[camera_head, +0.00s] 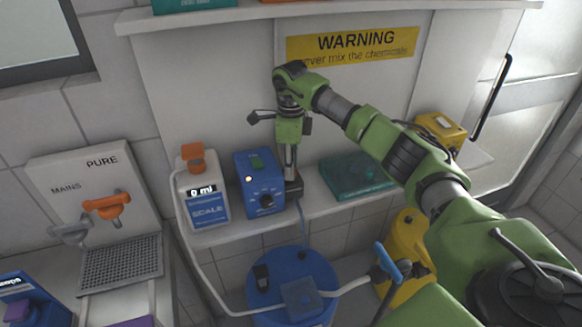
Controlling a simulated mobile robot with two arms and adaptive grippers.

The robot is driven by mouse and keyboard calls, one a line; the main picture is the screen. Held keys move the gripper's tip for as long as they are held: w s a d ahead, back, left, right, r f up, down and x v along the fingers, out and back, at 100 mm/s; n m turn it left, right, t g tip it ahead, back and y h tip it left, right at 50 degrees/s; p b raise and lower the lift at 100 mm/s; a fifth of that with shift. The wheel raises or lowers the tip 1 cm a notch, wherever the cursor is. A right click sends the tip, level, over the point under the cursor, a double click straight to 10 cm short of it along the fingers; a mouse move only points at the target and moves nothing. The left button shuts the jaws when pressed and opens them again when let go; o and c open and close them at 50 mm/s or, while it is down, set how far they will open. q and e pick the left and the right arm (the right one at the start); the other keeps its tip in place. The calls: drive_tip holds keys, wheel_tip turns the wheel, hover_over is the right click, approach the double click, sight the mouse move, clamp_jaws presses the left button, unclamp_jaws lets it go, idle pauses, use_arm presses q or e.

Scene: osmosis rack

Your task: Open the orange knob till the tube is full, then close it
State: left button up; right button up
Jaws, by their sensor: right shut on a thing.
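A white container (200,200) labelled SCALE, with an orange top piece (193,155), reads 0 ml on the shelf. My right arm reaches over the shelf from the right and bends down. My right gripper (293,188) is low beside the right side of the blue device; its fingers are small and dark, and what they hold is unclear. It is well away from the orange knob. My left gripper is out of view.
The blue device (260,185) with a dial stands on the shelf (320,205). A teal case (345,177) lies to its right. Below are a blue barrel (315,265), a hose with a blue valve handle (388,262) and a yellow container (408,235). A drain grate (122,262) lies below the taps.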

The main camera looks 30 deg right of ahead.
drive_tip(key=shift+n+b, duration=0.5)
drive_tip(key=shift+n, duration=0.6)
drive_tip(key=n+b, duration=0.1)
drive_tip(key=n, duration=0.2)
drive_tip(key=shift+n, duration=0.3)
drive_tip(key=n, duration=0.3)
drive_tip(key=shift+w+b, duration=0.1)
drive_tip(key=shift+b, duration=0.25)
drive_tip(key=shift+n, duration=1.7)
